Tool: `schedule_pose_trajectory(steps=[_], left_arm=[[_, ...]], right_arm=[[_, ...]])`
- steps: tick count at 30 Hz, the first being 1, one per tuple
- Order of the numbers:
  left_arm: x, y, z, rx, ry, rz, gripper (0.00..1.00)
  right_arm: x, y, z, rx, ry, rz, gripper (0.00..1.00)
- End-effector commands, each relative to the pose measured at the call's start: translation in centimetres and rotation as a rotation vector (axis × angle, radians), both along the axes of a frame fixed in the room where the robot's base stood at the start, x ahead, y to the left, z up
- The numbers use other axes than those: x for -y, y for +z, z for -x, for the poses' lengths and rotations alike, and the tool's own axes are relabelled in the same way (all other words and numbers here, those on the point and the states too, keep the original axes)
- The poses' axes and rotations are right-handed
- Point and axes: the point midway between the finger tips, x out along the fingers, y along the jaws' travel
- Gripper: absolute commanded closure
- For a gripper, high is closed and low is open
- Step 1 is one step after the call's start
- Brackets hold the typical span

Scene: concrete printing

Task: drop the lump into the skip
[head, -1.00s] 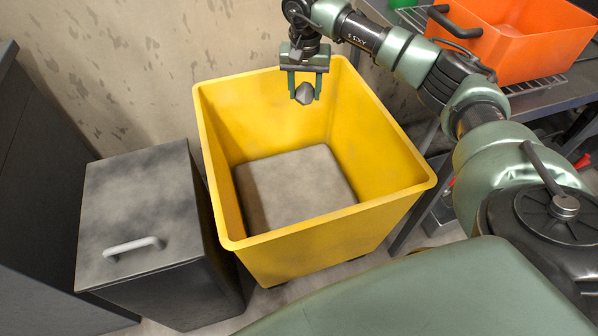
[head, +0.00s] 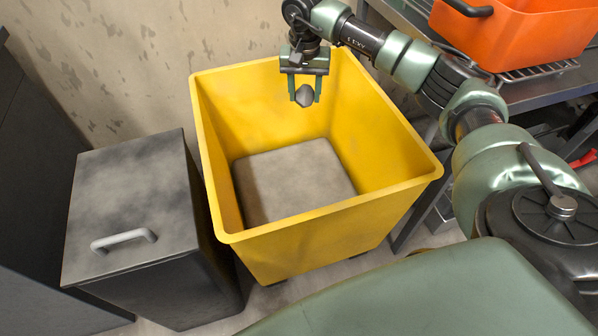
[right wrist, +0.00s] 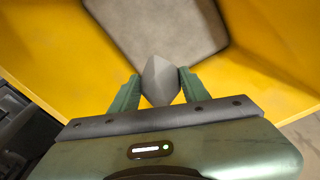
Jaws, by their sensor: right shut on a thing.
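The lump (head: 304,96) is a small grey faceted piece. My right gripper (head: 304,92) is shut on it, with one green finger on each side. In the head view they show over the far part of the skip's opening. The skip (head: 330,235) is a large yellow open-topped bin with a grey floor. In the right wrist view the lump (right wrist: 160,80) sits between the fingertips, with the skip's yellow wall (right wrist: 75,50) and grey floor beyond and below it. My left gripper is not in view.
A dark lidded box (head: 135,205) with a handle stands left of the skip. An orange tub (head: 515,40) rests on a wire rack on a metal bench (head: 560,88) at the right. A stained wall (head: 110,60) stands close behind the skip.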

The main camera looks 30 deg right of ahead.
Motion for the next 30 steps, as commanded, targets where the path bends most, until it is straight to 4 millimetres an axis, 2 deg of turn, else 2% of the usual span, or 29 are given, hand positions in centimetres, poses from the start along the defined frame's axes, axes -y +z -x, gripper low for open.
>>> schedule_pose_trajectory(steps=[5, 6, 8, 17, 20, 30], left_arm=[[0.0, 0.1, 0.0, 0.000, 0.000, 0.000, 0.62], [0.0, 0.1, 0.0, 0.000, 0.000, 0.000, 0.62], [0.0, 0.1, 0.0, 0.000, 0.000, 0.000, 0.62], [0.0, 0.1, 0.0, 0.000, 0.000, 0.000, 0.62], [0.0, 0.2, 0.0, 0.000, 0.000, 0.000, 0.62], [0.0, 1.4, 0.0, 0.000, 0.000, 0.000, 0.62]], right_arm=[[0.0, 0.1, 0.0, 0.001, 0.000, 0.000, 1.00], [0.0, 0.1, 0.0, 0.001, 0.000, 0.000, 0.46], [0.0, 0.1, 0.0, 0.001, 0.000, -0.001, 0.29], [0.0, 0.0, 0.0, -0.001, 0.000, 0.000, 0.29], [0.0, 0.6, 0.0, 0.000, 0.000, 0.000, 0.29], [-0.4, 6.1, 0.5, 0.002, 0.001, -0.001, 0.29]])
